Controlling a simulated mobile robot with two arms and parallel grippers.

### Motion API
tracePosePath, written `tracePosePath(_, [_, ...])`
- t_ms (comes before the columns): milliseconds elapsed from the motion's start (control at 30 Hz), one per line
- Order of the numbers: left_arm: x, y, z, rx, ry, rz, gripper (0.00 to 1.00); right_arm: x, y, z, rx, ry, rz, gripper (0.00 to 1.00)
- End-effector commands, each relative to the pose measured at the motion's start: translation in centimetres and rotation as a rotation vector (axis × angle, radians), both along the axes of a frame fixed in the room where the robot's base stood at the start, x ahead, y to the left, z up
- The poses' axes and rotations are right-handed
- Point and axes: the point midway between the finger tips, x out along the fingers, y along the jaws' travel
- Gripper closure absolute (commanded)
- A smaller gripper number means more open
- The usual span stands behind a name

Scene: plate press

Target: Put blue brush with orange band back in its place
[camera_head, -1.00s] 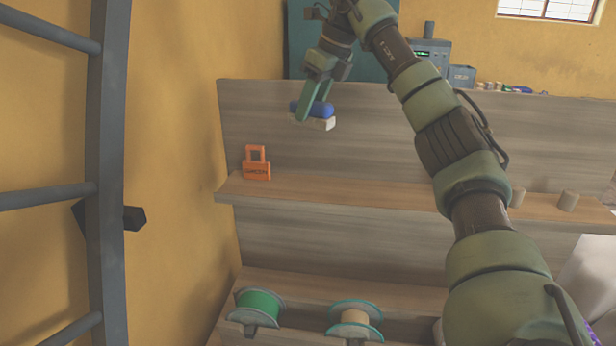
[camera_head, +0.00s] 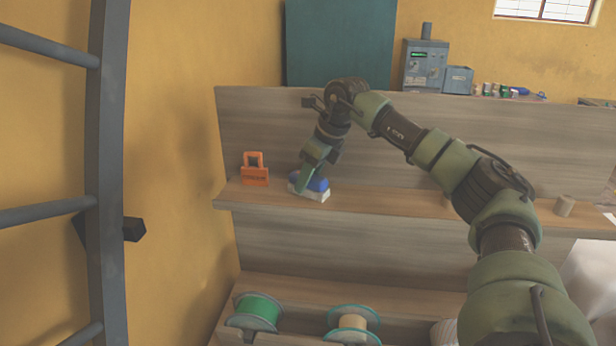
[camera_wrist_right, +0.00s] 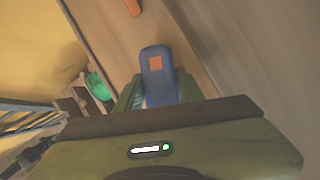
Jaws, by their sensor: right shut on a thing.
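The blue brush (camera_head: 317,184) has a blue body above a pale lower part. My right gripper (camera_head: 307,180) is shut on it and holds it at the wooden shelf (camera_head: 390,203), right of the orange tag-like block. Whether the brush touches the shelf I cannot tell for certain. In the right wrist view the blue brush (camera_wrist_right: 157,85) sits between the fingers of the right gripper (camera_wrist_right: 150,92), with an orange square on its blue top. My left gripper does not show.
An orange block with a loop (camera_head: 255,171) stands on the shelf's left end. A small tan cylinder (camera_head: 564,205) stands farther right. A green spool (camera_head: 256,310) and a tan spool (camera_head: 353,322) sit on the lower shelf. A grey ladder-like frame (camera_head: 108,170) rises at left.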

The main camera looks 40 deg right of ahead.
Motion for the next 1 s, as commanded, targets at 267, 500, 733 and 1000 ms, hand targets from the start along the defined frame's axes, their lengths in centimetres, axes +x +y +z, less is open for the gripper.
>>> tracePosePath(267, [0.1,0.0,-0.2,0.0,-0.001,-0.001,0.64,0.0,0.0,-0.3,0.0,0.0,0.001,1.0])
tracePosePath(500, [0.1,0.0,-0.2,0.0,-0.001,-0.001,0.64,0.0,0.0,-0.3,0.0,0.0,0.001,0.41])
tracePosePath(733, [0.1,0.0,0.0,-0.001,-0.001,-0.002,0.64,0.0,0.0,0.1,0.0,-0.001,0.001,0.41])
tracePosePath(1000, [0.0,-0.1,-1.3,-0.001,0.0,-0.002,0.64,-1.4,-0.4,3.8,0.001,-0.007,0.001,0.41])
